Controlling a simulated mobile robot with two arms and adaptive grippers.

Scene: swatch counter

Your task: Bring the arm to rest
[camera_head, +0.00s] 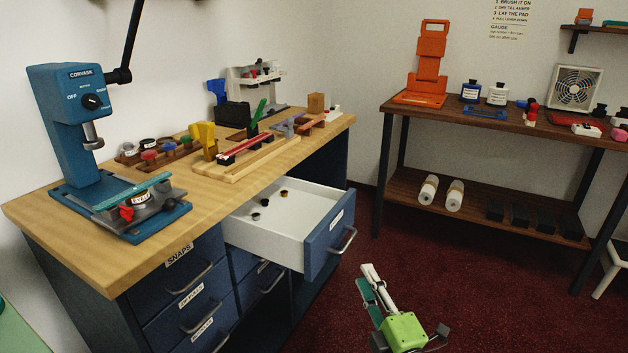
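My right gripper (366,276) shows low in the picture, over the dark red floor to the right of the workbench. It has a lime green body, with a slim white part and a teal part reaching up and left from it. It is clear of the open drawer (317,261) and touches nothing that I can see. I make out no object in it, but the gap between its fingers is unclear. My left gripper is not in view.
The wooden workbench (60,215) at left carries a blue press (78,124) and several small tools. Its open white drawer juts out toward the gripper. A dark wooden shelf table (395,104) stands at the back right. The floor between is clear.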

